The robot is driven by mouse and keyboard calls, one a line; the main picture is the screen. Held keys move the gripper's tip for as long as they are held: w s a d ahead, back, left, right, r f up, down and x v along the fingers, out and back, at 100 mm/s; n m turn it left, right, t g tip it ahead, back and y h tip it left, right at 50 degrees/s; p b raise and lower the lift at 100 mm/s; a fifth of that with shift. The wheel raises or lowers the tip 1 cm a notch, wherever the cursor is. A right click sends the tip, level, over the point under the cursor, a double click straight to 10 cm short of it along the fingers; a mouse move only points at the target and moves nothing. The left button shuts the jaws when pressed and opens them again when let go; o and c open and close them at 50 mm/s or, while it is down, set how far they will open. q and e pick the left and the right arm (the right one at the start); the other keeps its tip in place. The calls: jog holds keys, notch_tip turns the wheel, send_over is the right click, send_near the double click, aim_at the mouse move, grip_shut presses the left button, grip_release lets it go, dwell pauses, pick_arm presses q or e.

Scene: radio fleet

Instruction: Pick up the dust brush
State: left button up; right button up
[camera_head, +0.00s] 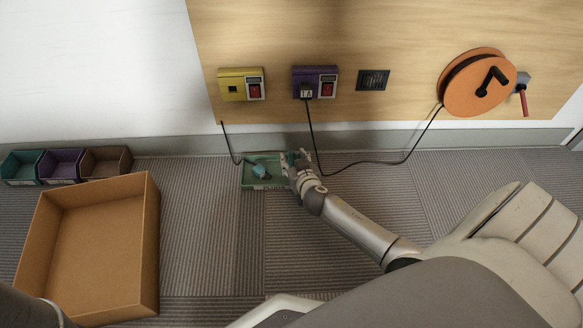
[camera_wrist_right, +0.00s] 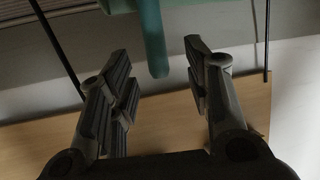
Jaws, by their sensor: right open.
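A small teal object, which looks like the dust brush (camera_head: 260,171), lies in a shallow green tray (camera_head: 250,184) on the floor by the wall. In the right wrist view, a teal handle (camera_wrist_right: 151,36) comes down from the top edge, its rounded end between my fingertips with a gap on both sides. My right gripper (camera_head: 298,158) is at the right end of the tray and hides part of it. In the wrist view the right gripper (camera_wrist_right: 157,50) is open and empty. My left gripper is not in view.
A big open cardboard box (camera_head: 100,250) and three small bins (camera_head: 62,165) stand left. A yellow box (camera_head: 240,84), a purple box (camera_head: 315,82) and an orange cable reel (camera_head: 472,84) are on the wooden panel. Black cables (camera_head: 350,165) hang near the tray.

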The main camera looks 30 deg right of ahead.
aim_at(293, 157)
jog(key=b+x, duration=0.2)
jog(key=x, duration=0.1)
jog(key=shift+w+d+f, duration=0.1)
jog(key=shift+w+d, duration=0.15)
jog(key=shift+w, duration=0.25)
jog(key=shift+c, duration=0.5)
grip_shut()
